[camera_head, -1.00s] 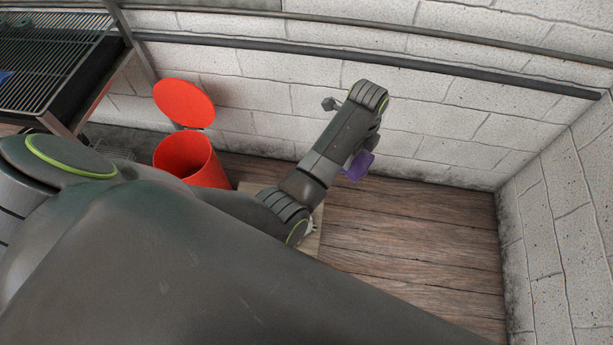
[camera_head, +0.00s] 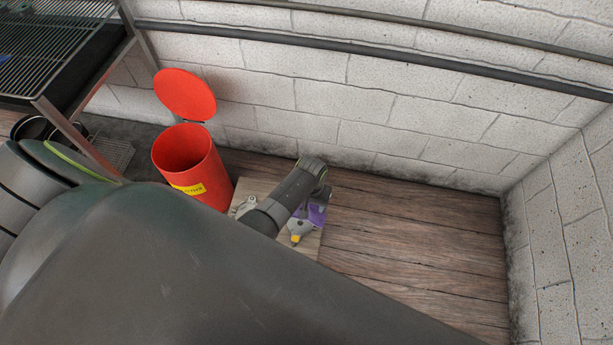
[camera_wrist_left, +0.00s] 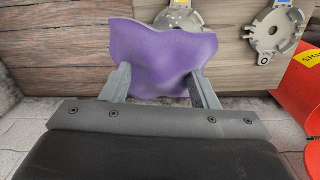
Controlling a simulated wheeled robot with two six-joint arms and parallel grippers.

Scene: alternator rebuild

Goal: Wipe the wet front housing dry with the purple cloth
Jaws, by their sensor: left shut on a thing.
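My left gripper (camera_head: 320,198) is shut on the purple cloth (camera_head: 317,214), low over the pale board by the wall. In the left wrist view the cloth (camera_wrist_left: 160,55) spreads between and beyond the two fingers of that gripper (camera_wrist_left: 160,82). A grey metal housing with a yellow part (camera_head: 300,229) lies on the board beside the cloth, and the cloth partly covers it in the left wrist view (camera_wrist_left: 180,16). A second grey housing (camera_head: 245,206) lies to its left, partly behind my arm. I cannot tell which is the front housing, nor whether cloth and housing touch.
The pale board (camera_head: 258,187) lies on the wooden floor (camera_head: 420,250). A red bin (camera_head: 190,165) with its lid open stands left of it. A wire rack (camera_head: 60,50) is at the upper left. Brick walls close the back and right. The floor to the right is clear.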

